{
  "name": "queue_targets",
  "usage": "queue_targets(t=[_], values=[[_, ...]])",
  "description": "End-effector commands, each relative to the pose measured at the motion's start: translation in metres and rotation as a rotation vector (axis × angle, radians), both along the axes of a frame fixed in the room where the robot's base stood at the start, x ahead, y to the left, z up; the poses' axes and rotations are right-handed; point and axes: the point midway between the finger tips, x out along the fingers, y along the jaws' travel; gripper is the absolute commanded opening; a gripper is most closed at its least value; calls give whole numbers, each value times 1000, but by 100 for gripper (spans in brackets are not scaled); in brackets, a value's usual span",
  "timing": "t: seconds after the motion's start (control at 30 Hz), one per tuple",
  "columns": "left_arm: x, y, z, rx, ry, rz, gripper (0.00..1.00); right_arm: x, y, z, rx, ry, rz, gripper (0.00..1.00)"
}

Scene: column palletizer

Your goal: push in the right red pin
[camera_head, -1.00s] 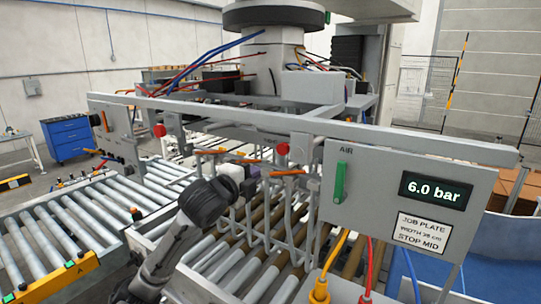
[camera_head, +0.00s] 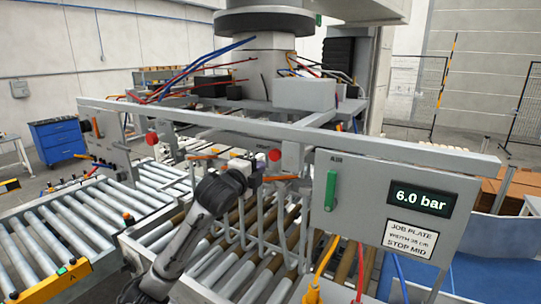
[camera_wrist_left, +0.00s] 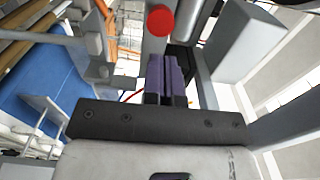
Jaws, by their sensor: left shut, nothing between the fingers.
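The right red pin (camera_head: 275,155) is a round red head on the grey frame, left of the air panel. A second red pin (camera_head: 151,139) is on the frame further left. My left gripper (camera_head: 256,180) is just below and left of the right pin, apart from it as far as I can tell. In the left wrist view, a red pin head (camera_wrist_left: 160,21), seemingly the right one, shows just beyond the shut, empty fingers (camera_wrist_left: 166,75). My right gripper is not in view.
The air panel (camera_head: 400,208) reads 6.0 bar and has a green handle (camera_head: 331,190). A long grey beam (camera_head: 215,121) runs above the pins. Orange-tipped parts (camera_head: 281,178) sit close to the gripper. Conveyor rollers (camera_head: 85,222) lie below left.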

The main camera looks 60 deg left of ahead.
Motion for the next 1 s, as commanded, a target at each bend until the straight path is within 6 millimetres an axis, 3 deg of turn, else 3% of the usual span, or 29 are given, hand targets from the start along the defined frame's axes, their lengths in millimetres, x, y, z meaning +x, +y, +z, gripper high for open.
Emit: queue_targets(t=[0.2, 0.4, 1.0], values=[[34, 17, 3, -3, 0, 0, 0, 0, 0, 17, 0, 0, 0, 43], [53, 27, 2, -3, -1, 0, 0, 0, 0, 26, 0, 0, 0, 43], [64, 33, 0, 1, 0, 0, 0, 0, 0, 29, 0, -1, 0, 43]])
